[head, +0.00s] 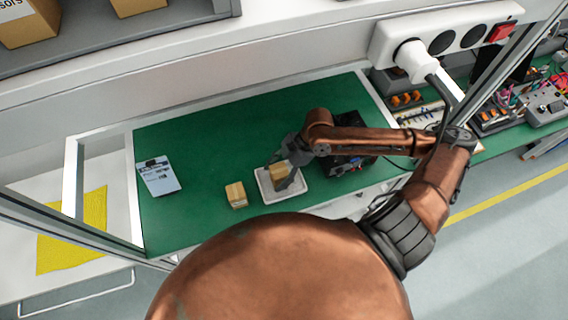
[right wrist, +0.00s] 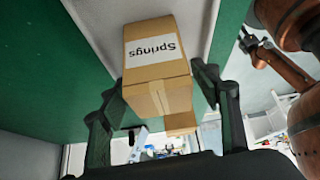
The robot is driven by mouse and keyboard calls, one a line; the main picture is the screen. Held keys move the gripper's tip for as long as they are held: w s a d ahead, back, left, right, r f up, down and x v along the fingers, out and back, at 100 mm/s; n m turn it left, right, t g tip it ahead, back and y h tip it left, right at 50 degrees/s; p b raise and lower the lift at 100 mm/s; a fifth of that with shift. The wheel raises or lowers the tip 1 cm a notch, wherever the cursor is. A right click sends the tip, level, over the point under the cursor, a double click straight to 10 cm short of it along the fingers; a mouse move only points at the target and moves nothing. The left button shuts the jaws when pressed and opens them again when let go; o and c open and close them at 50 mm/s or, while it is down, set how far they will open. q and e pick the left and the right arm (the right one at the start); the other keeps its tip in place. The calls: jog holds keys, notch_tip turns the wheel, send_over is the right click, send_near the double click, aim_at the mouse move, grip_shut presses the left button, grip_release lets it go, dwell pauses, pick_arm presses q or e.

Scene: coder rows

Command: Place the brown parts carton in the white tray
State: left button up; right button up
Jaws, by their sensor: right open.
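A brown parts carton (head: 279,171) with a white "Springs" label is in the white tray (head: 302,188). In the right wrist view the carton (right wrist: 158,72) stands between my right gripper's fingers (right wrist: 160,92) against the tray's pale floor (right wrist: 108,22). My right gripper (head: 284,174) is open around the carton, with a finger close on either side. The gripper partly hides the carton in the head view. My left gripper is not in view.
A second small carton (head: 236,195) stands on the green mat (head: 205,225) left of the tray. A labelled white and blue item (head: 159,176) lies further left. A dark device (head: 350,160) is behind my right forearm. A white power strip (head: 440,35) is on the wall ledge.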

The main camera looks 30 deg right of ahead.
jog(key=p+v, duration=0.1)
jog(key=v, duration=0.8)
jog(key=shift+r, duration=0.15)
